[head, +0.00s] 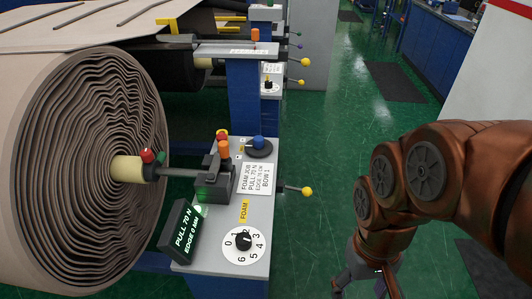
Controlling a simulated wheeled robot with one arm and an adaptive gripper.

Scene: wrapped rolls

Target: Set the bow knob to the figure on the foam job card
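The foam job card (257,179) lies on the grey console top; it reads FOAM JOB, PULL 70 N, a small EDGE line that is hard to read, and BOW 1. A black knob (243,241) sits on a white round dial (243,254) numbered 0 to 6, near the console's front edge. My gripper (366,286) is at the bottom edge, right of the console and apart from the knob.
A display (181,230) left of the dial reads PULL 70 N and EDGE 0 MM.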

